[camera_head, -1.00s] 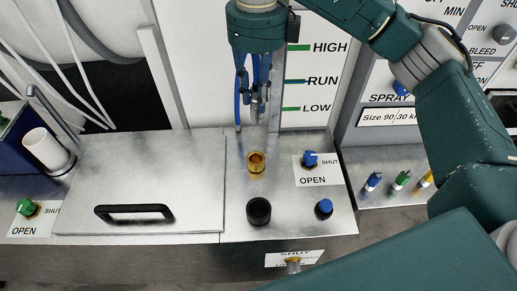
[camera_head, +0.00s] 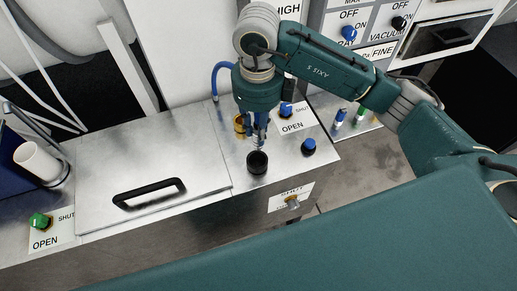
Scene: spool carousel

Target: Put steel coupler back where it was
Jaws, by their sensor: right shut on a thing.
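My right gripper (camera_head: 259,140) points down over the steel bench top and is shut on the steel coupler (camera_head: 258,147). Only a small grey metal part of the coupler shows between and below the blue fingers. It is right above a black round socket (camera_head: 257,165); I cannot tell whether its lower end touches or enters the socket. A brass ring-shaped fitting (camera_head: 238,126) stands just behind and left of the gripper, partly hidden by it. My left gripper is not in view.
A blue-topped knob (camera_head: 308,146) and a blue OPEN/SHUT valve (camera_head: 286,110) stand close on the right. A lid with a black handle (camera_head: 150,193) covers the bench's left part. A white cup (camera_head: 42,160) and green valve (camera_head: 39,220) are far left.

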